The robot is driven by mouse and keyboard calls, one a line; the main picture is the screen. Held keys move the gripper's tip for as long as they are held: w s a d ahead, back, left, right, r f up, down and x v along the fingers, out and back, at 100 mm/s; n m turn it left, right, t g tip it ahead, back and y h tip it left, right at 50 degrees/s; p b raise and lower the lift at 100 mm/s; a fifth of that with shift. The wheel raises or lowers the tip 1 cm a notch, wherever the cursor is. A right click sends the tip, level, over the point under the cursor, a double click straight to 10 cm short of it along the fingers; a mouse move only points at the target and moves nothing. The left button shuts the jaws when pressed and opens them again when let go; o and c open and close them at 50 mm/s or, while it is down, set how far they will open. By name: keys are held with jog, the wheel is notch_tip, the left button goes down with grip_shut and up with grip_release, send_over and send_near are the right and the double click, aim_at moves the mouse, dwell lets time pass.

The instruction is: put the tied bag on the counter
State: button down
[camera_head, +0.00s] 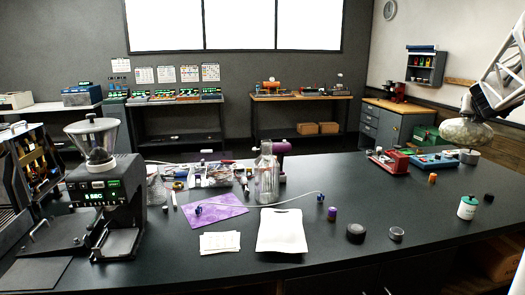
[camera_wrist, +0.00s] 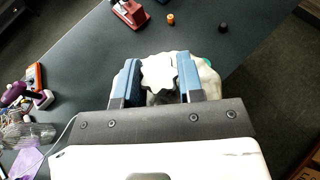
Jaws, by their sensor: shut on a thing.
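The tied bag (camera_head: 462,132) is pale and bulging, and hangs at the upper right in the head view. My gripper (camera_head: 471,108) is shut on its top and holds it above the right part of the dark counter (camera_head: 400,205). In the wrist view the gathered, ruffled top of the bag (camera_wrist: 158,72) sits between the two blue fingers of my gripper (camera_wrist: 157,82), and its paler body bulges out beyond them. The bag's underside is hidden in the wrist view.
Near the bag are a red tool (camera_head: 389,162), a blue tray (camera_head: 433,161), an orange cylinder (camera_head: 432,178), a small black cap (camera_head: 489,197) and a white jar with a green lid (camera_head: 467,207). A black grinder (camera_head: 105,200) stands left.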

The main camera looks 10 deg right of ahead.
jog(key=shift+s+d+r, duration=0.3)
jog(key=shift+s+r, duration=0.1)
jog(key=shift+s, duration=0.35)
jog(key=w+a+n+t+y, duration=0.1)
jog(key=w+a, duration=0.7)
jog(key=a, duration=1)
jog(key=w+a+n+t+y, duration=0.1)
jog(key=w+a+n+y, duration=0.3)
jog(key=a, duration=1.4)
jog(key=w+a+n+y, duration=0.2)
jog(key=w+a+y, duration=0.1)
jog(key=w+a, duration=1)
jog(key=a, duration=0.5)
jog(key=shift+a+n+t, duration=0.3)
jog(key=shift+t, duration=0.1)
jog(key=shift+d, duration=0.1)
jog(key=d+f, duration=0.2)
jog(key=d, duration=1.1)
jog(key=d+f, duration=0.3)
jog(key=d, duration=1)
jog(key=s+d+f+y, duration=0.1)
jog(key=d+f, duration=0.2)
jog(key=d, duration=1)
jog(key=shift+f+n, duration=0.25)
jog(key=shift+n, duration=0.05)
jog(key=shift+s, duration=0.1)
